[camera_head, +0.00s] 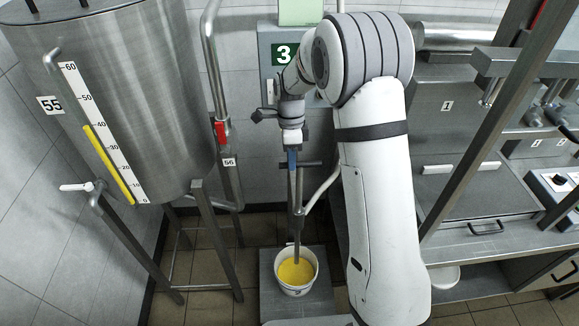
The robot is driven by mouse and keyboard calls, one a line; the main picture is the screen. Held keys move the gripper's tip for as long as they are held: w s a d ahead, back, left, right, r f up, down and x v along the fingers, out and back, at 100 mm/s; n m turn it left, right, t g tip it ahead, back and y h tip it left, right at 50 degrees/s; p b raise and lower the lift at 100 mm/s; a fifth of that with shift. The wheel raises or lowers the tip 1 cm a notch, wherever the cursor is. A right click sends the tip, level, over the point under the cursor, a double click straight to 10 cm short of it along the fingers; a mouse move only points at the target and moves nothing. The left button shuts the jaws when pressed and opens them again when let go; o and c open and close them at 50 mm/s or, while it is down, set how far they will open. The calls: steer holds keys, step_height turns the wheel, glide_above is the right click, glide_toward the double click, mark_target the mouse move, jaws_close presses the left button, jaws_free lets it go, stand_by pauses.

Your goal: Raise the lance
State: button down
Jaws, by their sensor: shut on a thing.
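The lance (298,215) is a thin upright metal rod with a blue part near its top. Its lower end reaches into a white bucket (297,288) of yellow liquid, and its tip is hidden there. My gripper (291,146) is at the top of the lance, just above the blue part, and is shut on it. The fingers are small and hard to make out. The bucket stands on a grey platform (320,302) at floor level.
A steel tank (130,110) on legs with a yellow level gauge stands at left. A pipe with a red valve handle (221,131) runs beside it. A grey box marked 3 (268,60) is behind my gripper. Steel counters (480,190) fill the right side.

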step_height(320, 180, up, 2)
steer(key=shift+r, duration=0.15)
steer(key=shift+w+r+p, duration=0.15)
steer(key=shift+r+p, duration=0.05)
steer(key=shift+p, duration=0.1)
steer(key=c, duration=1.5)
jaws_free()
steer(key=shift+r, duration=0.1)
steer(key=shift+c, duration=0.2)
steer(key=shift+o, duration=1.1)
step_height(320, 180, up, 7)
steer(key=w+b, duration=0.1)
steer(key=shift+w+r, duration=0.2)
